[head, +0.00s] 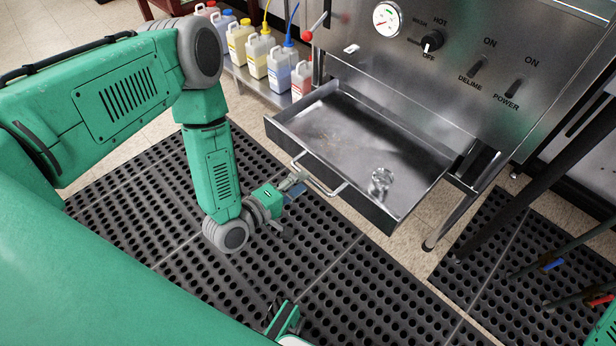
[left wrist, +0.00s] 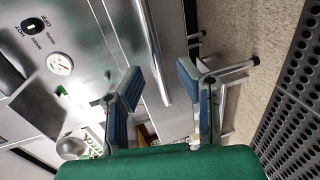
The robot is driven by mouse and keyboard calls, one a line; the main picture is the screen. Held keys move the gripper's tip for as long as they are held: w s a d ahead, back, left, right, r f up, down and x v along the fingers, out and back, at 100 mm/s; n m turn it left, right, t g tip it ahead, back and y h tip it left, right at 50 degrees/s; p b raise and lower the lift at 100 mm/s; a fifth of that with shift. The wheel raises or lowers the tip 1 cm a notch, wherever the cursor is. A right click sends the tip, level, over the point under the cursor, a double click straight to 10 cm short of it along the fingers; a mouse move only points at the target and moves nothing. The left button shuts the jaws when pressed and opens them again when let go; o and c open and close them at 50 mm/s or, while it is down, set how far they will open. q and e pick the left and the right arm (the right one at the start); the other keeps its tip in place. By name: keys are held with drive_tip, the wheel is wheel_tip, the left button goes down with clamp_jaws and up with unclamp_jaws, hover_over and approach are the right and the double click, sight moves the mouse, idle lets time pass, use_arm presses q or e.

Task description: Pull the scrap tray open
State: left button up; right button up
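The scrap tray (head: 330,130) is a shallow steel drawer that stands out from the steel machine front in the head view. My left gripper (head: 294,184) is at the handle's left end. In the left wrist view its two blue-padded fingers (left wrist: 160,68) are spread apart, and the bar shows in the gap between them. I cannot tell whether they touch it. A green part with dark prongs (head: 283,318) at the bottom may be my right gripper; its state is unclear.
A small clear or shiny object (head: 381,181) lies in the tray. Several coloured jugs (head: 257,55) stand on a low shelf behind the tray's left side. The panel has a gauge (head: 387,19) and a knob (head: 432,41). Black perforated mats (head: 330,265) cover the floor in front.

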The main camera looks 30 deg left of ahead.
use_arm(q)
drive_tip(key=v, duration=0.8)
drive_tip(key=shift+s+a, duration=0.25)
drive_tip(key=shift+s, duration=0.05)
drive_tip(key=s+a+r+m+g+y+p, duration=0.1)
drive_tip(key=s+r+m+g+y+p, duration=0.1)
drive_tip(key=s+r+m+g+p, duration=0.2)
drive_tip(key=s+a+r+m+g+y+p, duration=0.1)
drive_tip(key=s+r+m+g+y+p, duration=0.2)
drive_tip(key=s+m+g+p, duration=0.3)
drive_tip(key=s+r+m+g, duration=0.1)
drive_tip(key=s+m+g, duration=0.3)
drive_tip(key=s, duration=0.1)
drive_tip(key=shift+s+a+m, duration=0.3)
drive_tip(key=shift+s+a, duration=0.1)
drive_tip(key=shift+w, duration=0.1)
idle(1.1)
